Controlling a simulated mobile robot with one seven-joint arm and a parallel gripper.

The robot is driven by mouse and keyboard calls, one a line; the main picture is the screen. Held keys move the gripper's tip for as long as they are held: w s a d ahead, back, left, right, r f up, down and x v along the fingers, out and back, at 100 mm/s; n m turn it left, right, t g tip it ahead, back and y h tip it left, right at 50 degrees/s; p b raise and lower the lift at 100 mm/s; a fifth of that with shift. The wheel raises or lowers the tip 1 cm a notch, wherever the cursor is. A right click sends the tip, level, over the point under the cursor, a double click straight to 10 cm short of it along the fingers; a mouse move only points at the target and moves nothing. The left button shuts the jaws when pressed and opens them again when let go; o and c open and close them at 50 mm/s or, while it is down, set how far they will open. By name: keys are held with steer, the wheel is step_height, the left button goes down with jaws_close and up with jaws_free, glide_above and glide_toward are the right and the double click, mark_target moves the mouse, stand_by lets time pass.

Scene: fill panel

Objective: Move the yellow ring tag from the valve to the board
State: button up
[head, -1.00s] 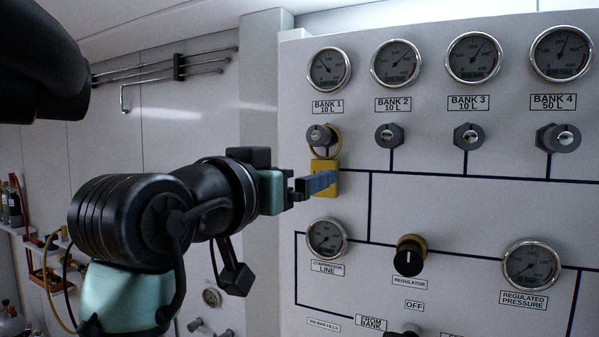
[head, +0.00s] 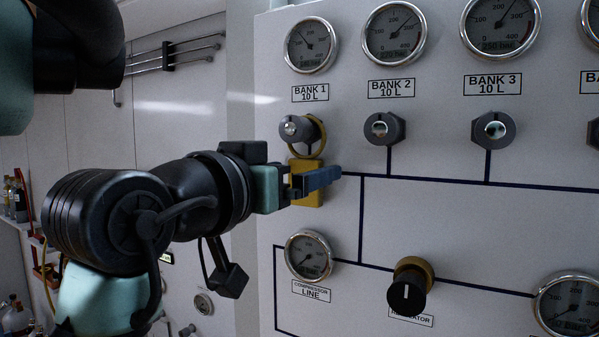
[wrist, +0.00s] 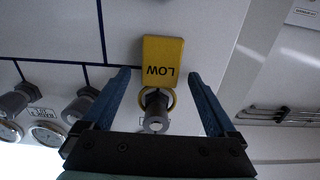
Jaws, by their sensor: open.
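The yellow ring tag (head: 307,190) hangs by its ring from the BANK 1 valve (head: 298,129) on the grey panel. In the wrist view the tag (wrist: 162,62) reads LOW, upside down, and its ring circles the valve stem (wrist: 156,112). My gripper (head: 318,180) is open in front of the tag and hides part of it. In the wrist view the fingers of my gripper (wrist: 164,80) stand apart on either side of the tag and ring, with gaps. I cannot tell a board for the tag in these views.
A row of gauges (head: 311,45) is above the valves. The BANK 2 valve (head: 384,129) and BANK 3 valve (head: 493,130) stick out to the right. The compressor gauge (head: 309,255) and the regulator knob (head: 407,288) are below. A wall rail (head: 168,56) is at left.

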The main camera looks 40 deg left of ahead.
steer(key=c, duration=1.4)
steer(key=shift+c, duration=0.2)
steer(key=shift+w+r, duration=0.1)
steer(key=shift+r, duration=0.15)
steer(key=shift+r, duration=0.25)
